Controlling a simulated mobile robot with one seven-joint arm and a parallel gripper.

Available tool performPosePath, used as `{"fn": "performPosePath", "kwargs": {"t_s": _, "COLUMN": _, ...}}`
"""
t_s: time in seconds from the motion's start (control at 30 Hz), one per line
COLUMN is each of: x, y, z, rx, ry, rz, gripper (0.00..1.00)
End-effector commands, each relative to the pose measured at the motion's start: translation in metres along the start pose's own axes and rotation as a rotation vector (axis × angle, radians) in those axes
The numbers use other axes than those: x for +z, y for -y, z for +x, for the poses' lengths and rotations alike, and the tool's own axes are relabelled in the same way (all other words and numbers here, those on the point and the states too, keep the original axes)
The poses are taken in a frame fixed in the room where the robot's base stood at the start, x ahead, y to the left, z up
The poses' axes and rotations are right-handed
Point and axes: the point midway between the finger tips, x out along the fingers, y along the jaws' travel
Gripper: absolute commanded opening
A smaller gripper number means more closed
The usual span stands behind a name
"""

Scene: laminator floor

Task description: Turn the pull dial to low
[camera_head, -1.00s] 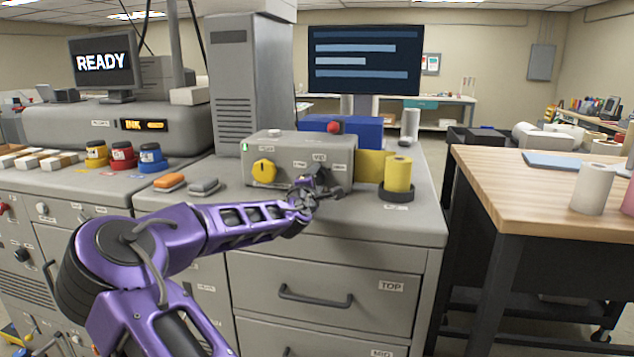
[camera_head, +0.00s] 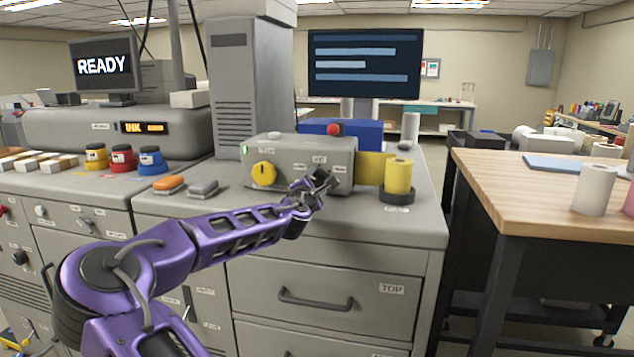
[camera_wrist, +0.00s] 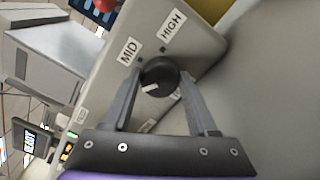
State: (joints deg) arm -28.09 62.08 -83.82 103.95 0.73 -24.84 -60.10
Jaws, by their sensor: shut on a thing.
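The pull dial is a round black knob (camera_wrist: 160,78) on the front of a grey control box (camera_head: 290,150). In the wrist view, labels MID (camera_wrist: 129,51) and HIGH (camera_wrist: 171,24) stand around it. A white mark on the knob's face is visible. My gripper (camera_wrist: 155,88) has one finger on each side of the knob and is shut on it; it also shows in the head view (camera_head: 318,186), where it hides most of the knob. No LOW label can be read.
A yellow dial (camera_head: 263,174) sits left on the same box. A yellow roll (camera_head: 398,175) on a black base stands to its right. An orange block (camera_head: 169,183) and a grey block (camera_head: 203,188) lie left on the counter. A red button (camera_head: 334,128) is behind.

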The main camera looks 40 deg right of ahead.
Motion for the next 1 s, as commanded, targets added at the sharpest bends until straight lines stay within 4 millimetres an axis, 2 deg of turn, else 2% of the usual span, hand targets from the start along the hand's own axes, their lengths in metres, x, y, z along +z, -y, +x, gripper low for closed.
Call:
{"fn": "performPosePath", "kwargs": {"t_s": 0.13, "x": 0.0, "y": -0.001, "z": 0.0, "rx": 0.002, "ry": 0.0, "rz": -0.001, "gripper": 0.03}}
{"fn": "performPosePath", "kwargs": {"t_s": 0.17, "x": 0.0, "y": -0.001, "z": 0.0, "rx": 0.002, "ry": 0.0, "rz": -0.001, "gripper": 0.61}}
{"fn": "performPosePath", "kwargs": {"t_s": 0.3, "x": 0.0, "y": -0.001, "z": 0.0, "rx": 0.002, "ry": 0.0, "rz": 0.0, "gripper": 0.86}}
{"fn": "performPosePath", "kwargs": {"t_s": 0.33, "x": 0.0, "y": -0.001, "z": 0.0, "rx": 0.001, "ry": 0.0, "rz": 0.0, "gripper": 0.89}}
{"fn": "performPosePath", "kwargs": {"t_s": 0.6, "x": 0.0, "y": 0.0, "z": 0.0, "rx": 0.001, "ry": 0.0, "rz": 0.0, "gripper": 0.89}}
{"fn": "performPosePath", "kwargs": {"t_s": 0.73, "x": -0.001, "y": -0.001, "z": -0.007, "rx": 0.001, "ry": -0.002, "rz": 0.0, "gripper": 0.89}}
{"fn": "performPosePath", "kwargs": {"t_s": 0.87, "x": -0.002, "y": -0.001, "z": -0.027, "rx": 0.001, "ry": -0.003, "rz": 0.001, "gripper": 0.89}}
{"fn": "performPosePath", "kwargs": {"t_s": 1.0, "x": -0.002, "y": -0.001, "z": -0.056, "rx": 0.001, "ry": -0.003, "rz": 0.0, "gripper": 0.89}}
